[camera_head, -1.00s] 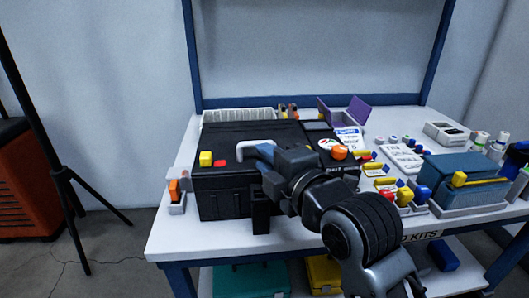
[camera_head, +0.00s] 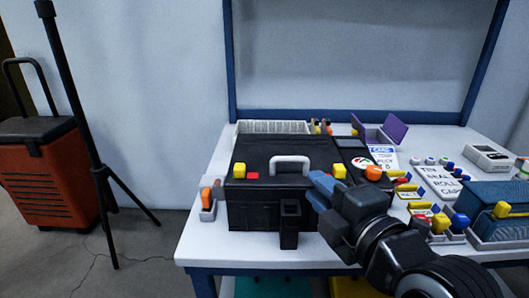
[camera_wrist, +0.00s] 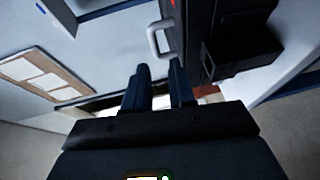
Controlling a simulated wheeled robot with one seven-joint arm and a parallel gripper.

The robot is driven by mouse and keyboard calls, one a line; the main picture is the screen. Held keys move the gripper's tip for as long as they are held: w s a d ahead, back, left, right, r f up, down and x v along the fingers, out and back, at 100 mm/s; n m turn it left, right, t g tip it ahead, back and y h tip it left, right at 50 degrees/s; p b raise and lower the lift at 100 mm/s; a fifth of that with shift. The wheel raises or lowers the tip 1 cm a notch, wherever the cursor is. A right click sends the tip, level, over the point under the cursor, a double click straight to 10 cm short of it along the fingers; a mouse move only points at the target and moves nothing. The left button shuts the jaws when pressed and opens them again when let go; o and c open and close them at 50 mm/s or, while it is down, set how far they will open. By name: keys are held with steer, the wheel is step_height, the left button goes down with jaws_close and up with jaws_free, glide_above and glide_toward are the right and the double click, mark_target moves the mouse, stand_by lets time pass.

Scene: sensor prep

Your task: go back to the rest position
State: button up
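My gripper (camera_head: 318,186) is in front of the right part of a black case (camera_head: 262,215) in the head view. In the wrist view, its two dark fingers (camera_wrist: 160,80) stand a little apart with nothing between them. The case lies closed on the white bench, with a pale handle (camera_head: 291,160) at the front edge of its lid. Yellow latches (camera_head: 239,171) sit at either side. The handle (camera_wrist: 155,38) also shows beyond my fingertips in the wrist view, apart from them. My forearm hides the case's lower right corner.
The white bench (camera_head: 197,245) carries a holder with an orange-topped item (camera_head: 207,197) left of the case. A purple folder (camera_head: 393,131), small labelled parts and a blue box (camera_head: 480,197) stand to the right. A black tripod (camera_head: 78,130) and red cart (camera_head: 45,175) stand left.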

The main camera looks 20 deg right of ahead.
steer(key=s+a+f+m+g+h, duration=0.1)
steer(key=s+f+m, duration=0.5)
steer(key=s, duration=0.2)
steer(key=s+a+f+m+h, duration=0.1)
steer(key=s+f+m, duration=0.55)
steer(key=s, duration=0.25)
steer(key=s+d+f+m+g, duration=0.1)
steer(key=s+d+m, duration=0.15)
steer(key=s, duration=0.65)
steer(key=s+d+m, duration=0.1)
steer(key=s+m, duration=0.2)
steer(key=s, duration=0.5)
step_height(320, 180, up, 29)
steer(key=p, duration=2.9)
steer(key=shift+s+y, duration=0.25)
steer(key=shift+y, duration=0.05)
